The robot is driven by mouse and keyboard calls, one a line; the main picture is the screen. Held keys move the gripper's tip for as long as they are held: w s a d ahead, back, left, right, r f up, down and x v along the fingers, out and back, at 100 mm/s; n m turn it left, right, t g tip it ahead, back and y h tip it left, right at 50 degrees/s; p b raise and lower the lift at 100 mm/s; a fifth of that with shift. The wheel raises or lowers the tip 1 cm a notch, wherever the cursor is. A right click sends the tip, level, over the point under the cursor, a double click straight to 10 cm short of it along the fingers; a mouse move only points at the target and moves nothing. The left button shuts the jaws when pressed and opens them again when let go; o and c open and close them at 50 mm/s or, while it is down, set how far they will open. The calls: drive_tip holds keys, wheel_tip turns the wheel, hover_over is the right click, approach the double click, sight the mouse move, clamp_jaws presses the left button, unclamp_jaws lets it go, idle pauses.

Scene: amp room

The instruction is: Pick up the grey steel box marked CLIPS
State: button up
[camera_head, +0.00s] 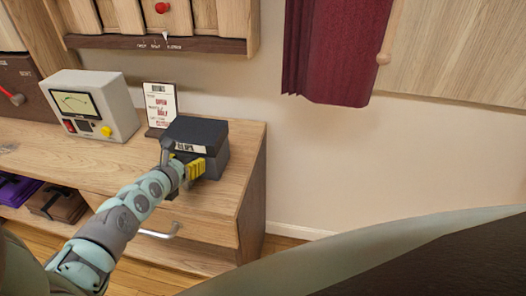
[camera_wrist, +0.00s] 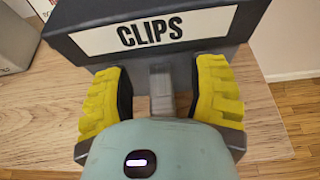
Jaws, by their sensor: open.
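The grey steel box marked CLIPS (camera_head: 207,136) sits near the right end of the wooden counter, with a dark lid and a white label on its front. In the wrist view the box (camera_wrist: 225,22) fills the top, its CLIPS label facing me. My gripper (camera_head: 188,165) is right in front of the box. In the wrist view its yellow-padded fingers (camera_wrist: 163,88) are spread apart with a gap between them, just below the label. A short grey bar-like piece shows between the fingers. I cannot tell whether the fingertips touch the box.
A meter box (camera_head: 92,105) with a dial and a small sign (camera_head: 160,104) stand on the counter (camera_head: 250,140) left of the box. Wooden cabinets (camera_head: 160,20) hang above. A dark red curtain (camera_head: 340,50) hangs at the right. A drawer handle (camera_head: 158,233) sticks out below.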

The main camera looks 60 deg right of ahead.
drive_tip(key=shift+o, duration=0.4)
drive_tip(key=shift+d, duration=0.15)
clamp_jaws()
